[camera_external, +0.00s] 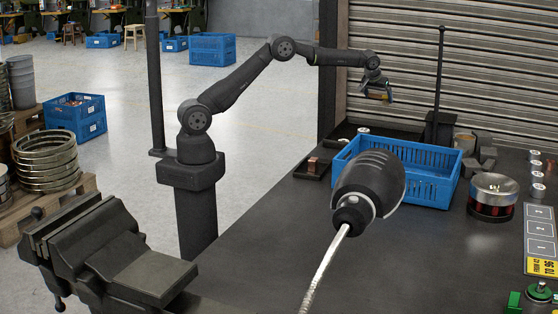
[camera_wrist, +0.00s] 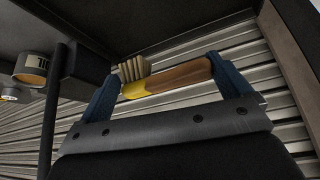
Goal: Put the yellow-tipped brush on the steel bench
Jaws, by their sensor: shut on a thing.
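My gripper (camera_external: 378,90) is up in the air in front of the shutter, beyond the far edge of the blue crate in the external view. In the wrist view its blue fingers (camera_wrist: 165,76) are shut on the yellow-tipped brush (camera_wrist: 183,77). The brush has a brown wooden handle, a yellow end and pale bristles, and lies across between the fingers. In the external view it is only a small brownish shape (camera_external: 377,97). The steel bench (camera_external: 270,250) is the dark top running from the foreground to the shutter; the brush is clear of it.
A blue crate (camera_external: 432,190) stands on the bench below and nearer than my gripper. A dark post (camera_external: 438,90) rises behind it. A vise (camera_external: 120,255) is at front left. The left-middle bench top is bare.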

